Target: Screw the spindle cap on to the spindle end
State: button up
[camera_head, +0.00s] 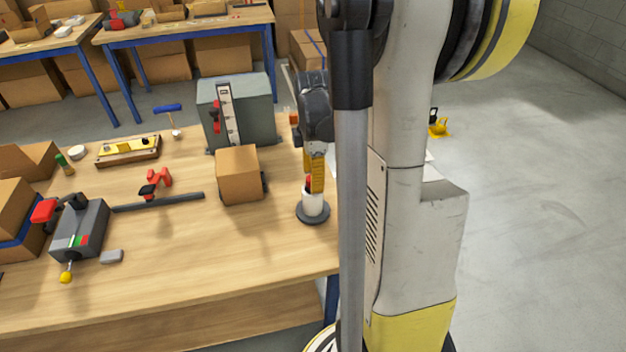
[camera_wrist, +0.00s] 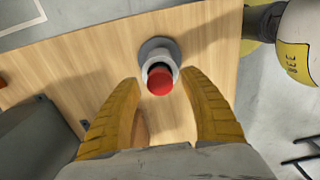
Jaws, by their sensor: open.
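A red cap-like piece (camera_wrist: 160,80) shows at the top of a short pale cylinder (camera_wrist: 157,58) on a dark round base (camera_wrist: 148,46). I take these for the spindle cap and spindle end; I cannot tell how far the red piece is seated. In the head view the white cylinder (camera_head: 313,205) stands upright on its dark base (camera_head: 313,219) near the table's right edge, with a little red at its top. My gripper (camera_wrist: 163,82) points down above it, yellow fingers open, one on each side of the red piece and apart from it. In the head view my gripper (camera_head: 316,186) partly hides the red piece.
A cardboard box (camera_head: 238,175) stands just left of the cylinder, with a grey-green machine (camera_head: 250,112) behind it. A red clamp on a dark bar (camera_head: 158,202) and a grey control box (camera_head: 80,230) lie further left. The front middle of the wooden table (camera_head: 220,255) is clear.

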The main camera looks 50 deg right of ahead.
grip_shut()
jog(key=m, duration=0.3)
jog(key=shift+m, duration=0.4)
jog(key=m, duration=0.3)
jog(key=shift+m, duration=1.5)
jog(key=m, duration=0.4)
jog(key=shift+m, duration=0.3)
jog(key=m, duration=0.5)
